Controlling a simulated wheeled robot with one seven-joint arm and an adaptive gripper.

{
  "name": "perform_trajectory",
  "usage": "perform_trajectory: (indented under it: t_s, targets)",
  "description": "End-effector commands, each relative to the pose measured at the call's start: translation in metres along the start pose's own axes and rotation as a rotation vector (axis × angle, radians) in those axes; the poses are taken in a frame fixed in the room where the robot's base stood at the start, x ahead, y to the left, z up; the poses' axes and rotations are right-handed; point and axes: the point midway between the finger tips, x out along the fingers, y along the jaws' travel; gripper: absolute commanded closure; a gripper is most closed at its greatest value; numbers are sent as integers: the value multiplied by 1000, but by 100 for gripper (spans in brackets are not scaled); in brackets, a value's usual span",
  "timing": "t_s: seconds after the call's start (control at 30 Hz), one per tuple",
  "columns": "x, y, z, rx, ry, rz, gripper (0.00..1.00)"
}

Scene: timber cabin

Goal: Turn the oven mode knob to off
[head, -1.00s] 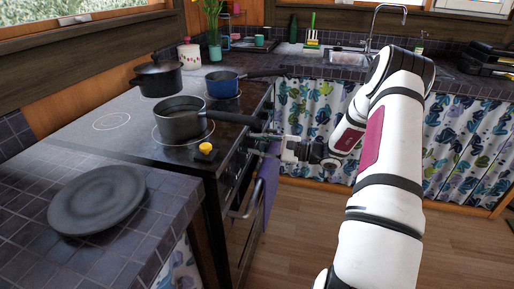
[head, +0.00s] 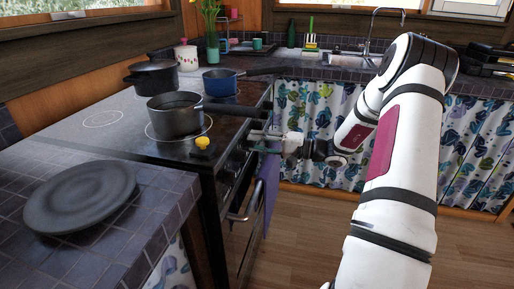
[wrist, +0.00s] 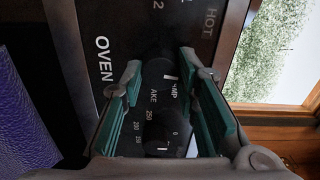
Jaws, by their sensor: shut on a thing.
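The oven mode knob (wrist: 160,68) is a black knob on the oven's dark front panel, beside partly hidden lettering ending in "MP" and "AKE". A white mark shows at its lower edge, near "MP". My gripper (wrist: 160,72) has its green-padded fingers on either side of this knob and is shut on it. In the head view my gripper (head: 268,141) reaches the oven front (head: 232,185) from the right; the knob is hidden there.
A second knob (wrist: 164,134), with numbers around it, sits between the fingers nearer the palm. A grey pot (head: 172,118) and its handle are above the panel. A yellow-topped item (head: 202,144) stands at the cooktop edge. A purple towel (head: 270,180) hangs below.

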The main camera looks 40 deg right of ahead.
Motion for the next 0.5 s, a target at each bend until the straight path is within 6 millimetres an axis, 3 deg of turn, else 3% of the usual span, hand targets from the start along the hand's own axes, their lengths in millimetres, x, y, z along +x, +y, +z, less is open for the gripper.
perform_trajectory:
  t_s: [0.5]
  targets:
    - [0,1,0,-130,0,2,99]
